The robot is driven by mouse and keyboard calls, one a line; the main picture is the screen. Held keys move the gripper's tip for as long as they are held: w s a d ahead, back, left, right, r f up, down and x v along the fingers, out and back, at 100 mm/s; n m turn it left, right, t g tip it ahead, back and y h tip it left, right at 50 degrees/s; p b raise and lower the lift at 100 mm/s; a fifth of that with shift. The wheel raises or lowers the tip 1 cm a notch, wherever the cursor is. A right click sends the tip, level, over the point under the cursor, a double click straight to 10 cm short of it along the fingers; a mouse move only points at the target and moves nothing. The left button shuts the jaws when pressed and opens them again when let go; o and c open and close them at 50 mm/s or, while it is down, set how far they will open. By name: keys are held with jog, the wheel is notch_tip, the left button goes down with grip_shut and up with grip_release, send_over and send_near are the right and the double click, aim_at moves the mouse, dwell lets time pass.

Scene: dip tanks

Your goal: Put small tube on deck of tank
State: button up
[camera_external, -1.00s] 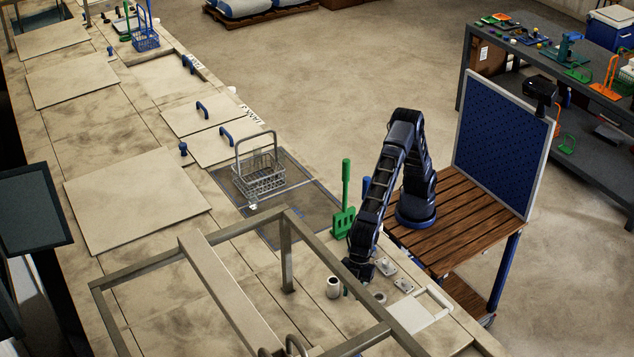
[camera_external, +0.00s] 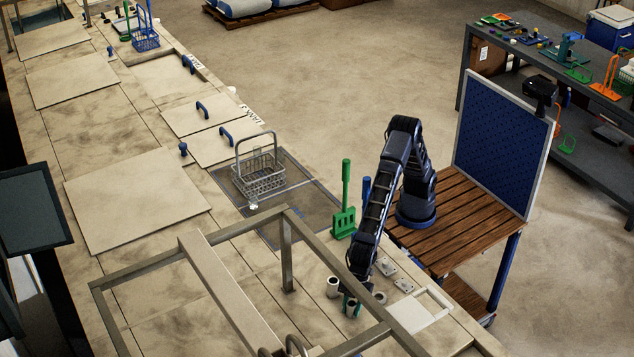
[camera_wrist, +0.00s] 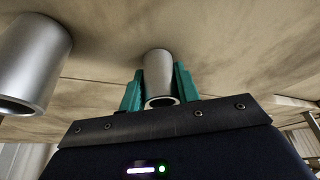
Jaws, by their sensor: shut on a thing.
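The small tube (camera_wrist: 158,75) is a short, grey metal cylinder between the teal fingers of my gripper (camera_wrist: 158,90) in the wrist view. My gripper is shut on it. In the external view the small tube (camera_external: 352,310) shows just below my gripper (camera_external: 351,300), over the pale mottled deck of the tank (camera_external: 262,318). I cannot tell whether its far end touches the deck. A wider metal tube (camera_wrist: 33,62) stands beside it at the left in the wrist view, and also shows in the external view (camera_external: 333,287).
Another short round piece (camera_external: 379,298) and small metal plates (camera_external: 387,267) lie to the right of my gripper. A metal frame (camera_external: 287,255) rises close by.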

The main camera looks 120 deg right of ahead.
jog(key=shift+f, duration=0.15)
jog(key=o, duration=1)
jog(key=v, duration=1.2)
